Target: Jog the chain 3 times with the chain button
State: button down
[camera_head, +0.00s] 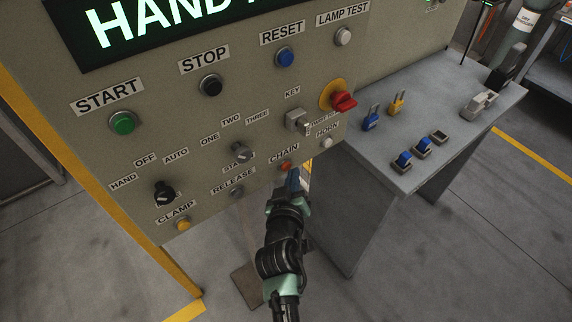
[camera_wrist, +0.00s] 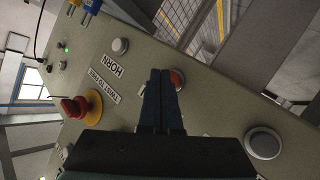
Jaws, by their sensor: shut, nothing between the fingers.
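The chain button (camera_head: 286,166) is a small orange-red button under the CHAIN label (camera_head: 284,153), low on the beige control panel (camera_head: 150,150). My gripper (camera_head: 292,180) is shut and empty, its blue fingertips just below and in front of that button. In the wrist view the shut fingers (camera_wrist: 162,80) point at the panel, and the orange-red chain button (camera_wrist: 177,79) shows partly behind their right side. I cannot tell whether the fingertips touch it.
The white HORN button (camera_head: 327,142) and the red emergency knob (camera_head: 343,101) are close by on the right. The grey release button (camera_head: 236,191) is to the left. A grey side table (camera_head: 385,150) with blue and yellow padlocks stands at right.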

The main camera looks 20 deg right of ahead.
jog(key=shift+w+a+b, duration=0.2)
jog(key=shift+w+b, duration=0.1)
jog(key=shift+w, duration=0.15)
jog(key=shift+s, duration=0.1)
dwell(0.4)
jog(key=shift+s+d+p, duration=0.35)
jog(key=shift+s+p, duration=0.25)
jog(key=shift+s, duration=0.25)
jog(key=s+d+p, duration=0.2)
jog(key=s+p, duration=0.2)
jog(key=s, duration=0.1)
jog(key=shift+s, duration=0.35)
dwell(0.6)
